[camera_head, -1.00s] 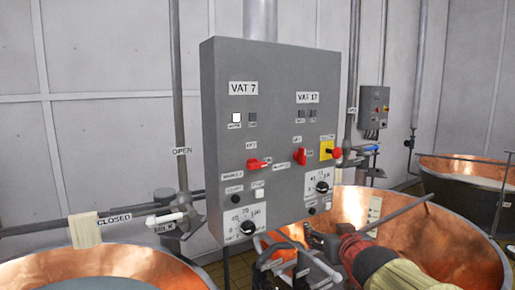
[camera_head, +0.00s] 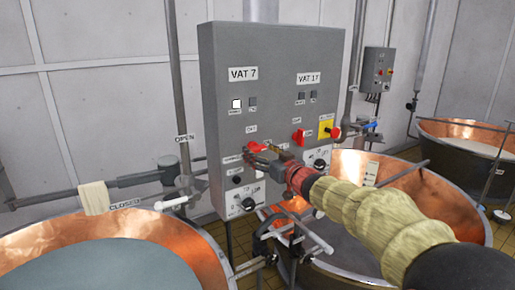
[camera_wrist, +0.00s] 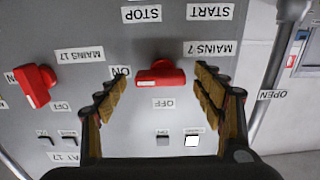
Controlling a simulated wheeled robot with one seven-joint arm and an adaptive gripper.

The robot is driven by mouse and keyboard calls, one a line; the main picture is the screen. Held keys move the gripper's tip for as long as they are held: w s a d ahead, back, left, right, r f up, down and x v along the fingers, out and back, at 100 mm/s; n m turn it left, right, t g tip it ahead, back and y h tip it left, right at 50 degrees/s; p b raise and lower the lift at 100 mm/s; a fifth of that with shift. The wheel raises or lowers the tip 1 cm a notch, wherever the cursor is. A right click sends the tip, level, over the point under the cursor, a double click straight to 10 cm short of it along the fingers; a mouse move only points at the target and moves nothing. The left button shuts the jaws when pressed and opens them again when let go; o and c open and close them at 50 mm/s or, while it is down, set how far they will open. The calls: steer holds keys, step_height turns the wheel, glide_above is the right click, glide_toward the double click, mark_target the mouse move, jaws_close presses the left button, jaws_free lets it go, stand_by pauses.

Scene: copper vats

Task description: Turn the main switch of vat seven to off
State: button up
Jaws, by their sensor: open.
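The grey control panel (camera_head: 215,60) has the VAT 7 label (camera_head: 243,73) on its left half. The red main switch of vat seven (camera_wrist: 161,78) shows in the wrist view, which sees the panel upside down. Its handle lies crosswise, in line with the ON label (camera_wrist: 120,72); the OFF label (camera_wrist: 163,103) is below it in this view. My gripper (camera_wrist: 158,90) is open, with one finger on each side of the switch and gaps between. In the head view my gripper (camera_head: 260,157) is at the panel and mostly hides this switch.
The red vat 17 switch (camera_wrist: 37,85) is tilted beside my left finger. A yellow-backed red knob (camera_head: 327,128) is farther right. Copper vats stand left (camera_head: 205,265) and right (camera_head: 440,215) of the panel. A horizontal pipe (camera_head: 130,181) runs at the left.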

steer(key=shift+x, duration=1.15)
steer(key=shift+r, duration=0.1)
steer(key=shift+c, duration=0.9)
steer(key=c, duration=1)
